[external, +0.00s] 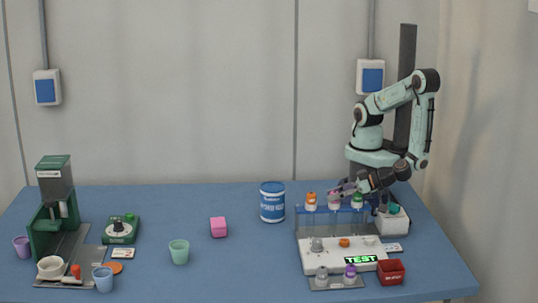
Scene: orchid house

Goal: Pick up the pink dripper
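The pink dripper (334,203) stands in the middle of a blue-topped clear rack (302,222) at the right of the table in the external view. An orange-capped dripper (311,200) stands left of it and a green-capped one (357,201) right of it. My gripper (338,190) reaches in from the right, with its fingertips at the top of the pink dripper and partly covering it. I cannot tell whether the fingers touch it or how far apart they are.
A white device (322,262) with a TEST display sits before the rack. A grey tray with small bottles (350,273), a red box (390,272) and a white bin (394,223) are close by. A blue tub (272,202) stands left; the table centre is mostly free.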

